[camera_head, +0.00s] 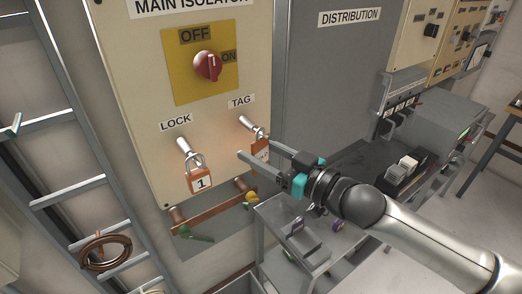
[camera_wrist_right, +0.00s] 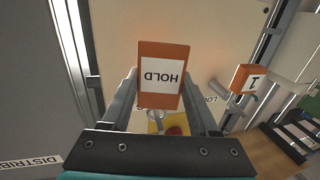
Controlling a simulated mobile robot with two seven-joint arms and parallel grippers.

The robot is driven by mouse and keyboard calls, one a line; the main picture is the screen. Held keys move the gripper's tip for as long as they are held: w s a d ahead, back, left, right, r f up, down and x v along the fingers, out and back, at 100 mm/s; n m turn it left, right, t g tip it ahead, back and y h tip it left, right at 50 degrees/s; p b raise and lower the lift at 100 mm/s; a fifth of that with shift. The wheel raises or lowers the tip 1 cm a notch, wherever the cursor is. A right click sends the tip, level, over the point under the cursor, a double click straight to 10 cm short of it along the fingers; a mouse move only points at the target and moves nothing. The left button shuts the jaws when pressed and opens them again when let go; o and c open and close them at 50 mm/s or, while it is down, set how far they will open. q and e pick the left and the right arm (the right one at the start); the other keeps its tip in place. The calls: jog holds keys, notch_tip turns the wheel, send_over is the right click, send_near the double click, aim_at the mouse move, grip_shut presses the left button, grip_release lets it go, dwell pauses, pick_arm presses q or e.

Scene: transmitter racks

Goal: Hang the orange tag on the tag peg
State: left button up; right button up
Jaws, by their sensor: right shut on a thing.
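The orange tag (camera_head: 261,152) is between the fingers of my right gripper (camera_head: 258,151), which is shut on it. In the right wrist view the tag (camera_wrist_right: 162,75) shows a white label reading HOLD, upside down in the picture. The tag peg (camera_head: 250,125) sticks out of the cream isolator panel under the TAG label. The top of the tag is at the peg's end in the head view. I cannot tell whether the tag's loop is around the peg. My left gripper is not in view.
An orange padlock (camera_head: 199,180) marked 1 hangs on the lock peg (camera_head: 184,146), left of the tag peg. A red rotary switch (camera_head: 207,66) sits above. A grey ladder (camera_head: 75,190) stands at the left. A grey cart (camera_head: 290,240) stands below my right arm.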

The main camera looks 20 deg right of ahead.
jog(key=o, duration=1.4)
jog(key=shift+s, duration=0.1)
jog(key=v, duration=1.5)
jog(key=shift+p, duration=0.3)
jog(key=shift+d, duration=0.1)
